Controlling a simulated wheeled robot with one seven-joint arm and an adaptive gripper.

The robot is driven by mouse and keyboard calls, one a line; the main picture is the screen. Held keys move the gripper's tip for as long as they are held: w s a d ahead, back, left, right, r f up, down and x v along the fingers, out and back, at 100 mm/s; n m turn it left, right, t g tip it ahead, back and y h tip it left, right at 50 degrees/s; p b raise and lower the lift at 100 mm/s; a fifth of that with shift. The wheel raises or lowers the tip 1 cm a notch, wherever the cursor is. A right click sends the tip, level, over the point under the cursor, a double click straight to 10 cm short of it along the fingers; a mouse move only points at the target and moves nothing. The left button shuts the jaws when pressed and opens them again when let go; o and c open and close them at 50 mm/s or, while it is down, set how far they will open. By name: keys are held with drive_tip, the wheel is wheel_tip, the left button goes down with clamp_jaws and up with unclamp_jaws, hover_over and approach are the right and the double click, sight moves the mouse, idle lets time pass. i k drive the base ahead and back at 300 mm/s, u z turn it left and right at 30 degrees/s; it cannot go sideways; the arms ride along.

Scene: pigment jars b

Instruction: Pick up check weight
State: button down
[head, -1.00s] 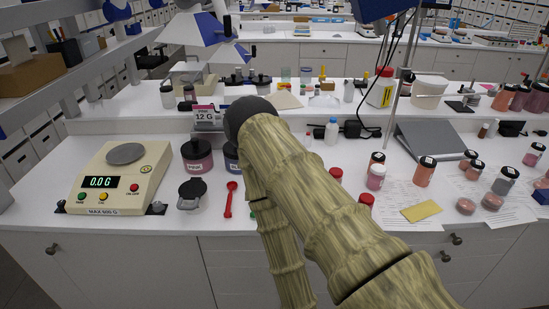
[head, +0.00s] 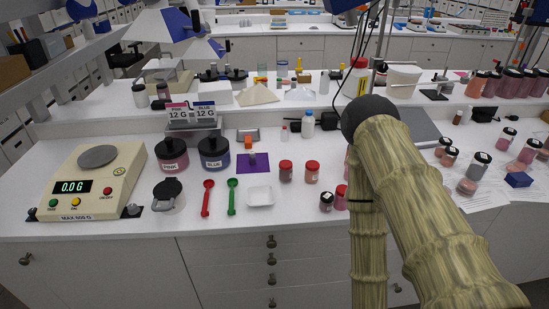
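No thing in view is clearly labelled as the check weight. A small dark knob-like piece stands on a purple square (head: 252,163) in the middle of the counter; it is too small to identify. A squat grey item with a black top (head: 168,195) stands right of the scale, and I cannot tell if it is the weight. The scale (head: 90,182) at the left reads 0.0 G, and its round pan (head: 98,156) is empty. My arm crosses the right half of the head view, with its dark round joint above the counter. My gripper is not in view.
Pink (head: 172,154) and blue (head: 214,152) jars stand behind a red spoon (head: 207,197) and green spoon (head: 232,196). A white dish (head: 260,196) and red-lidded jars (head: 285,171) are to their right. Several jars crowd the right. The front counter strip at left-centre is clear.

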sight(252, 153)
drive_tip(key=u, duration=2.15)
drive_tip(key=k, duration=0.6)
drive_tip(key=z, duration=1.1)
